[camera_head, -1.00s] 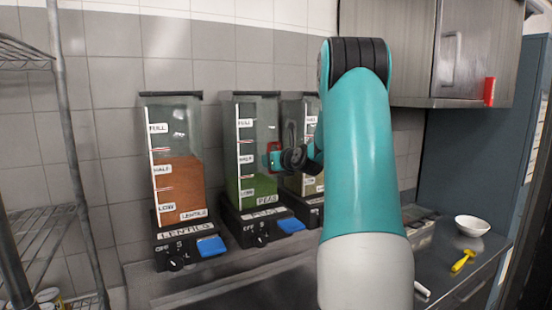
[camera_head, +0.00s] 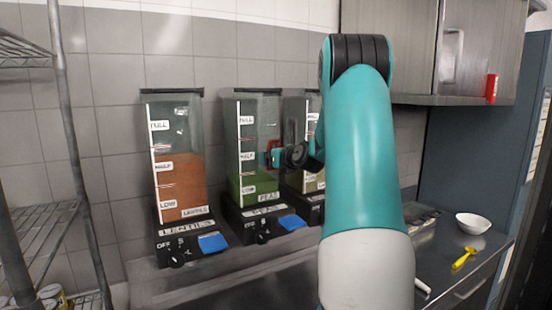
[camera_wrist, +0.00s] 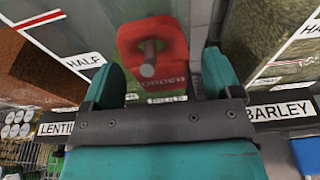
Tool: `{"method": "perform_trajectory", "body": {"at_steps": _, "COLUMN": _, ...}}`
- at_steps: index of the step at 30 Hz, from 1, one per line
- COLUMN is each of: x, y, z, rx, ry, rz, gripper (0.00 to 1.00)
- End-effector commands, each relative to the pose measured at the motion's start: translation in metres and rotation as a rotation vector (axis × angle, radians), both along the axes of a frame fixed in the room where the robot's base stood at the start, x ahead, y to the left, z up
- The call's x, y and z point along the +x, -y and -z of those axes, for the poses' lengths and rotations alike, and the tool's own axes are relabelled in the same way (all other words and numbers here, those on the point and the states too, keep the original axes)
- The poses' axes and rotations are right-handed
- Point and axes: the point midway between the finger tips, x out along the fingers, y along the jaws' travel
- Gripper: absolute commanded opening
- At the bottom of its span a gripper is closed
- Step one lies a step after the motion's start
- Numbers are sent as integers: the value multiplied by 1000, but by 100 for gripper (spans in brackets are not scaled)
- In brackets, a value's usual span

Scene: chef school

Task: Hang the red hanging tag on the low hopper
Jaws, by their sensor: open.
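The red tag (camera_wrist: 152,50) sits between the two fingers of my gripper (camera_wrist: 163,80) in the wrist view. A metal peg (camera_wrist: 148,58) passes through the tag's opening, and the tag appears to hang on it. The fingers are open, with a gap on each side of the tag. In the head view the tag (camera_head: 274,146) is at the front of the middle hopper (camera_head: 252,125), labelled PEAS, partly hidden by my gripper (camera_head: 277,158). Its green fill stands near the LOW mark, below HALF.
The lentils hopper (camera_head: 178,125), filled to about HALF, stands left. The barley hopper (camera_head: 302,108) stands right, partly hidden by my arm. A wire rack (camera_head: 65,110) is at far left. A white bowl (camera_head: 473,223) and yellow utensil (camera_head: 463,258) lie on the right counter.

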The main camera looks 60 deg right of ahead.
Motion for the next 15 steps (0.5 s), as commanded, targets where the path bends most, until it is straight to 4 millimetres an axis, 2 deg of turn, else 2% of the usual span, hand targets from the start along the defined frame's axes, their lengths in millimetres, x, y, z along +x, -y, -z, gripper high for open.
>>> {"method": "perform_trajectory", "body": {"at_steps": 4, "x": -5, "y": -2, "z": -1, "rx": -1, "ry": 1, "rz": 1, "gripper": 84}}
{"method": "perform_trajectory", "body": {"at_steps": 7, "x": -17, "y": -8, "z": -2, "rx": -2, "ry": 1, "rz": 3, "gripper": 84}}
{"method": "perform_trajectory", "body": {"at_steps": 15, "x": -74, "y": -40, "z": -14, "rx": -4, "ry": 1, "rz": 7, "gripper": 84}}
